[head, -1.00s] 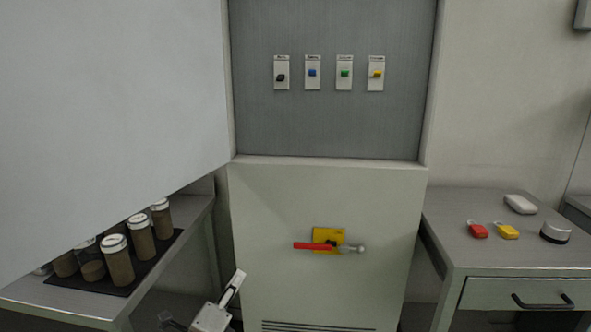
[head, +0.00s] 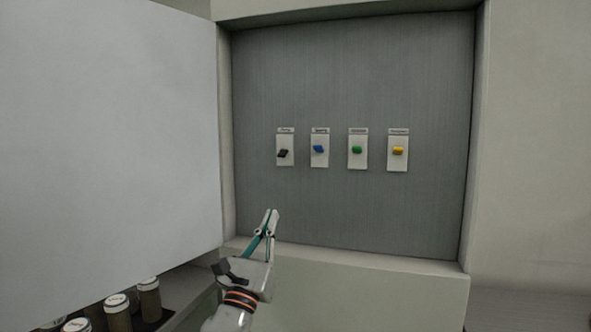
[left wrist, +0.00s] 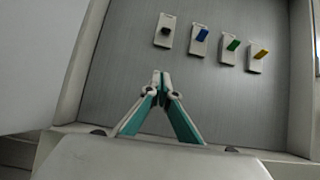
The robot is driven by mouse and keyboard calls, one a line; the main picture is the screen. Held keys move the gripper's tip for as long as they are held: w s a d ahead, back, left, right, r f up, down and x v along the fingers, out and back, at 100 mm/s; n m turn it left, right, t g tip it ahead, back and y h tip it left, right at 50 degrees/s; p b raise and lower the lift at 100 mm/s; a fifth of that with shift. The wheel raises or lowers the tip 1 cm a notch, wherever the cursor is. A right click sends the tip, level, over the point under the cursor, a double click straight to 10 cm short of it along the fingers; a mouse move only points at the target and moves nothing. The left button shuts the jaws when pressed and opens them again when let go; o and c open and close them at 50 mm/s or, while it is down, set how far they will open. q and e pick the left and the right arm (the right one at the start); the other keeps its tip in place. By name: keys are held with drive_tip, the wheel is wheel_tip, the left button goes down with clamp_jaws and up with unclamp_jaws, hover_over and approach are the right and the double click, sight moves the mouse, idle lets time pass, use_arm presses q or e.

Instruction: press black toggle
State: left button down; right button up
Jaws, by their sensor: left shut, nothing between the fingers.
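The black toggle (head: 283,153) is the leftmost of a row of coloured toggles on the grey panel inside the open cabinet. It also shows in the left wrist view (left wrist: 165,32). My left gripper (head: 271,214) is shut and empty, below the black toggle and apart from it. In the left wrist view its fingertips (left wrist: 160,74) meet in front of the bare panel, under the black toggle. My right gripper is not in view.
Blue (head: 319,149), green (head: 357,150) and yellow (head: 398,151) toggles sit to the right of the black one. The open cabinet door (head: 110,140) fills the left side. Jars (head: 118,312) stand at lower left. The panel below the toggles is clear.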

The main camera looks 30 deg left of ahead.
use_arm(q)
drive_tip(key=shift+w+r, duration=0.1)
drive_tip(key=shift+r, duration=0.4)
